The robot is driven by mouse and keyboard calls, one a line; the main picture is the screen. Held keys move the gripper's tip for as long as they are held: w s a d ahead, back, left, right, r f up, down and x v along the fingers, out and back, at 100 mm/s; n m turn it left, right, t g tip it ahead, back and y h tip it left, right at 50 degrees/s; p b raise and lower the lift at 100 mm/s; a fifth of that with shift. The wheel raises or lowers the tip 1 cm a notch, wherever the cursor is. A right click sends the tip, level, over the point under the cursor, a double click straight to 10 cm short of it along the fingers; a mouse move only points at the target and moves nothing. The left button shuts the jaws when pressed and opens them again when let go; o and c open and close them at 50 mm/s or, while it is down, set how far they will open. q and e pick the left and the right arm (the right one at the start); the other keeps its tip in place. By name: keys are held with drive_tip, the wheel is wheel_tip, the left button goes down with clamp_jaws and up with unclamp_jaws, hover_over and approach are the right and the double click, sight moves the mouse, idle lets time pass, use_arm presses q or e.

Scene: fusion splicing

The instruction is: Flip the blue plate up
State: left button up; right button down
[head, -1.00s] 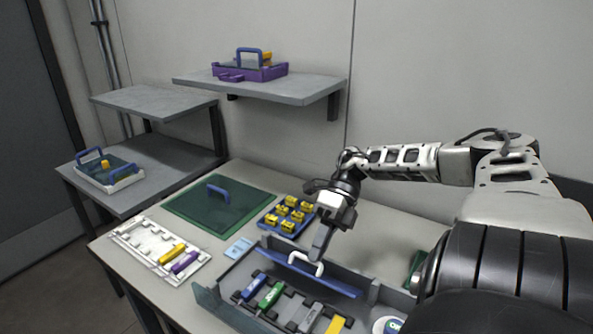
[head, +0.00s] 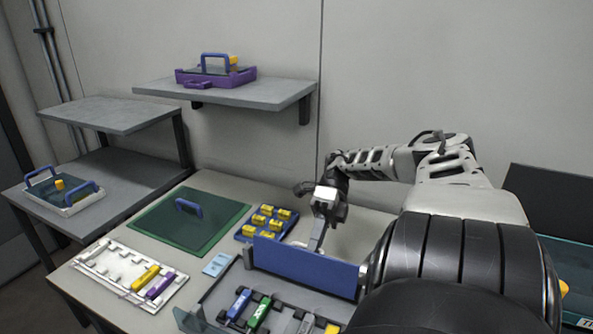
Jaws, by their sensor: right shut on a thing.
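The blue plate (head: 305,269) stands close to upright at the back of the grey case (head: 218,294), its broad face toward me. My right gripper (head: 317,243) reaches down to the plate's top edge from behind and is shut on the plate's white handle, which is mostly hidden by the gripper and plate. In the case in front of the plate lie a blue block (head: 238,303), a green block (head: 260,312), a grey block (head: 306,324) and part of a yellow block (head: 332,329). My left gripper is not in view.
A blue tray of yellow pieces (head: 264,222) stands behind the case. A green board with a handle (head: 160,222), a white tray (head: 108,270) and a light blue card (head: 218,264) lie to the left. Shelves hold more trays. My right arm covers the right side.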

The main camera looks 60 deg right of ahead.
drive_tip(key=shift+d+f, duration=0.25)
drive_tip(key=shift+f, duration=0.55)
drive_tip(key=shift+s+d+f+b, duration=0.1)
drive_tip(key=shift+s+d+b, duration=0.1)
drive_tip(key=shift+b, duration=0.5)
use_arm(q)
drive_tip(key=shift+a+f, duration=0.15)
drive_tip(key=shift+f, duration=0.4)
use_arm(e)
drive_tip(key=c, duration=1.5)
unclamp_jaws()
drive_tip(key=shift+d+f, duration=0.15)
drive_tip(key=shift+d, duration=0.05)
drive_tip(key=shift+w+d+f, duration=0.1)
drive_tip(key=shift+d, duration=0.1)
drive_tip(key=shift+a, duration=0.15)
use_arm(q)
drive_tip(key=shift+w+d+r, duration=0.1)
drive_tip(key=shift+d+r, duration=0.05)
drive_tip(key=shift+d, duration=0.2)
